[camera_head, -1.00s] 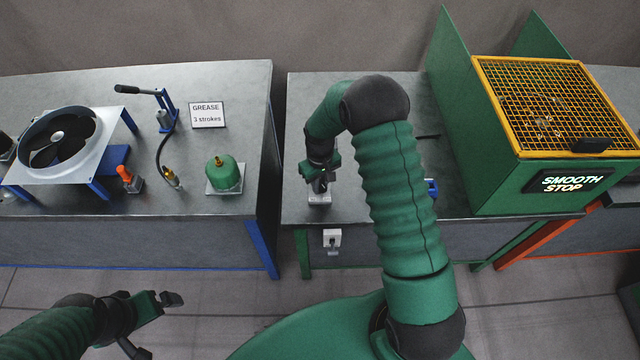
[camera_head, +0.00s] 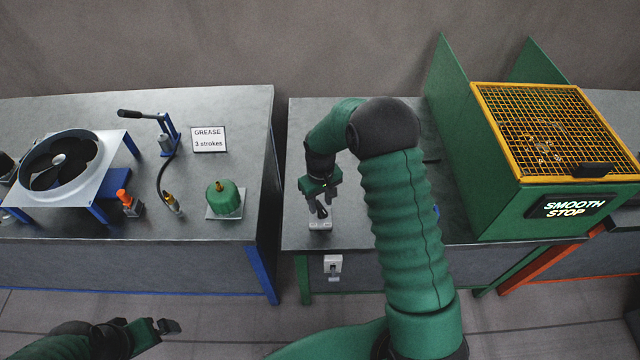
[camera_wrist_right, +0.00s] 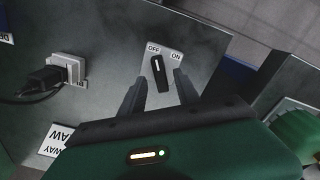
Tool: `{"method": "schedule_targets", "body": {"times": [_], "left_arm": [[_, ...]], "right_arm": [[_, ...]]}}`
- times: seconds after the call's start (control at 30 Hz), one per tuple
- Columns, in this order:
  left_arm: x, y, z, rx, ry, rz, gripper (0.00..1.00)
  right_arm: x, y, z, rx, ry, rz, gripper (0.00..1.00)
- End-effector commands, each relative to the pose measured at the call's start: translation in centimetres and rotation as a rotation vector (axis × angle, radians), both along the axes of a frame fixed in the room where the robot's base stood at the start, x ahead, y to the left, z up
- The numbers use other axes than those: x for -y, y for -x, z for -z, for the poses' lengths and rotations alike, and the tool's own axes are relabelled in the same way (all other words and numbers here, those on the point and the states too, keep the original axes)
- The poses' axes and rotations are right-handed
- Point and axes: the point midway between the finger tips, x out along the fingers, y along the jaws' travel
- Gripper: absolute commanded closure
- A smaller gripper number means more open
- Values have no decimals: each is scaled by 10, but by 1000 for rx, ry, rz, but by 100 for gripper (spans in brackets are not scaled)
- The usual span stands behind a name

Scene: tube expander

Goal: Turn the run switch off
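The run switch is a black knob (camera_wrist_right: 160,74) with a white mark, on a light plate with OFF and ON labels. In the right wrist view its marked end points up at the OFF label. In the head view the switch plate (camera_head: 320,226) lies at the front left of the middle bench. My right gripper (camera_wrist_right: 158,92) is open, with one finger on each side of the knob and gaps to both. In the head view the right gripper (camera_head: 320,207) is just above the plate. My left gripper (camera_head: 158,326) is low at the left, away from the benches; its opening is unclear.
A socket (camera_head: 333,265) is on the bench front; the wrist view shows a black plug (camera_wrist_right: 45,78) in it. A green machine with a yellow mesh guard (camera_head: 545,110) and a "SMOOTH STOP" sign (camera_head: 570,206) stands right. The left bench holds a fan (camera_head: 60,160) and green pot (camera_head: 222,198).

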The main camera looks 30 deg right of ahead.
Motion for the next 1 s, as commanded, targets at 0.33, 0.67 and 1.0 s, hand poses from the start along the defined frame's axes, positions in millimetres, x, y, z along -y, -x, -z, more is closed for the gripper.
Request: {"method": "schedule_targets", "body": {"times": [0.33, 0.67, 1.0], "left_arm": [[0, 0, 4, 0, 0, 0, 0], [0, 0, 4, 0, 0, 0, 0], [0, 0, 4, 0, 0, 0, 0]], "right_arm": [[1, -2, -99, 4, 1, 0, 62], [1, -2, -128, 0, -1, 0, 62], [0, -2, -127, 0, -1, 0, 62]]}}
